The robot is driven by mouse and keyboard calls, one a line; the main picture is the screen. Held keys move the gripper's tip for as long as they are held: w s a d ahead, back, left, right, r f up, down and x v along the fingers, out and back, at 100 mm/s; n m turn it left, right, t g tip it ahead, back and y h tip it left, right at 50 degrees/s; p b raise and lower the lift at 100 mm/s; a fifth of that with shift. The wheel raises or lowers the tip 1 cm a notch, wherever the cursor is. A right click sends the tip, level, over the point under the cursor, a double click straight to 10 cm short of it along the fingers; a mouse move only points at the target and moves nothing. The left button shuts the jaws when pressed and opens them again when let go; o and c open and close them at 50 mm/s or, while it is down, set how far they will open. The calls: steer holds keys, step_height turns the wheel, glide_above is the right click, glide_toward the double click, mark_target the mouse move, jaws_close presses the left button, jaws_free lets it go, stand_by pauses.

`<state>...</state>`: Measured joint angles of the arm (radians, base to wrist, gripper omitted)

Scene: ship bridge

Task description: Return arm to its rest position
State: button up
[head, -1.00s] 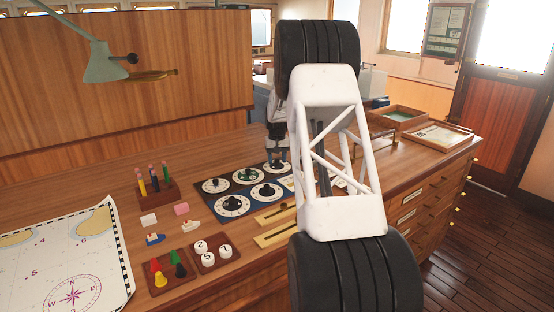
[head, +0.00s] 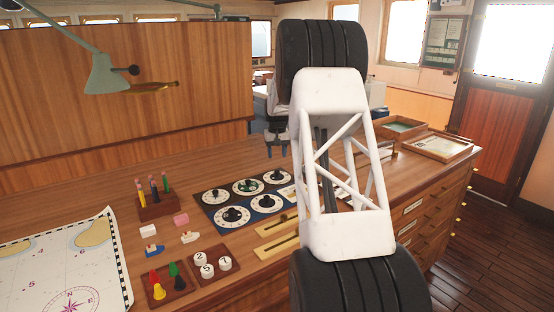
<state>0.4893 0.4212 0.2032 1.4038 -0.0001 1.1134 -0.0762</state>
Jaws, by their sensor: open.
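My arm crosses the right middle of the head view and hides part of the desk behind it. My gripper (head: 276,150) points down beyond the dial panel (head: 224,217), above the wooden desk. It is open, and I see nothing between its fingers.
The desk (head: 100,182) holds a pencil block (head: 158,206), a chart (head: 60,270), a peg tray (head: 167,284), a numbered-disc tray (head: 212,263) and brass sliders (head: 282,226). A green lamp (head: 107,75) hangs at left. Wooden trays (head: 442,148) lie at right.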

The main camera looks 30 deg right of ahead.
steer(key=shift+r, duration=0.15)
stand_by(0.5)
steer(key=shift+s+a+r, duration=0.1)
steer(key=shift+a, duration=0.15)
steer(key=s+a+r+n, duration=0.1)
steer(key=s+a+r, duration=0.3)
steer(key=s+a, duration=0.4)
steer(key=s+a+r+t, duration=0.1)
steer(key=s+a+r, duration=0.45)
steer(key=a, duration=0.55)
steer(key=s+a+r+n, duration=0.1)
steer(key=s+a+r, duration=0.3)
steer(key=s+a, duration=0.45)
steer(key=s+a+f+n, duration=0.1)
steer(key=s+a, duration=0.4)
steer(key=s, duration=0.6)
steer(key=s+a+f+t, duration=0.1)
steer(key=s+a+f, duration=0.2)
steer(key=s+a, duration=0.3)
steer(key=s+a+f+n, duration=0.1)
steer(key=s+a+f, duration=0.2)
steer(key=s, duration=1.2)
steer(key=a, duration=0.2)
steer(key=shift+s+a+n+t, duration=0.3)
steer(key=shift+s, duration=0.1)
